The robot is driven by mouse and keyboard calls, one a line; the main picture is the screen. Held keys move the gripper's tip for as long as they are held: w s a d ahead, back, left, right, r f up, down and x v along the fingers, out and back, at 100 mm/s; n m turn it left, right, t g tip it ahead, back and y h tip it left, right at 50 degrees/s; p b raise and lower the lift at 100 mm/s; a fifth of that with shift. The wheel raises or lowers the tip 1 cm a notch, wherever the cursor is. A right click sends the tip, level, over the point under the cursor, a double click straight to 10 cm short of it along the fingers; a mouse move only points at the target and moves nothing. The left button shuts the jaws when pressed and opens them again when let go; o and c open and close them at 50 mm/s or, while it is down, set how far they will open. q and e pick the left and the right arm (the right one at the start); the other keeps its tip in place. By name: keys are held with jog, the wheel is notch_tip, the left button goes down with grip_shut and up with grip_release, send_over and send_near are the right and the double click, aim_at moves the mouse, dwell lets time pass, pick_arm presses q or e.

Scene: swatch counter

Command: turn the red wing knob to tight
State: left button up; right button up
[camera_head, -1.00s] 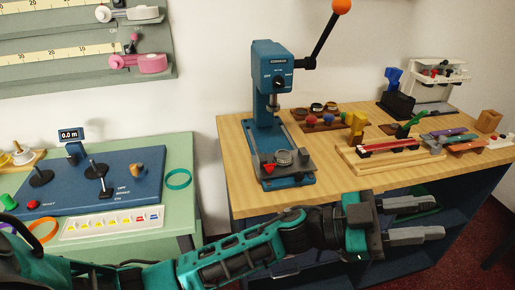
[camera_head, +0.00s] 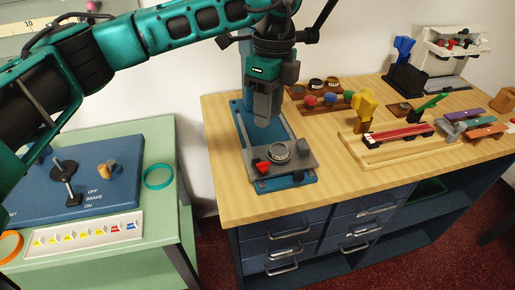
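The red wing knob (camera_head: 263,167) sits on the front left of the grey plate (camera_head: 301,161) on the blue press base (camera_head: 242,128), beside a round grey dial (camera_head: 279,151). My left gripper (camera_head: 264,118) points down above the press base, behind the knob and apart from it. Its fingers overlap in this view, so their opening is hidden. Nothing shows held. My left arm and gripper hide most of the press's upper body. My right gripper is not in view.
Small knobs on a wooden rack (camera_head: 323,106) stand right of the press. A wooden tray (camera_head: 369,159) with a red rail lies further right. The wooden tabletop (camera_head: 250,206) is clear in front. A green table (camera_head: 151,209) with a blue panel (camera_head: 98,168) stands left.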

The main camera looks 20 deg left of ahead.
aim_at(263, 167)
pick_arm(q)
jog(key=f, duration=0.8)
jog(key=s+f, duration=0.1)
jog(key=f, duration=0.3)
jog(key=shift+a+f+p, duration=0.15)
jog(key=shift+f+p, duration=0.2)
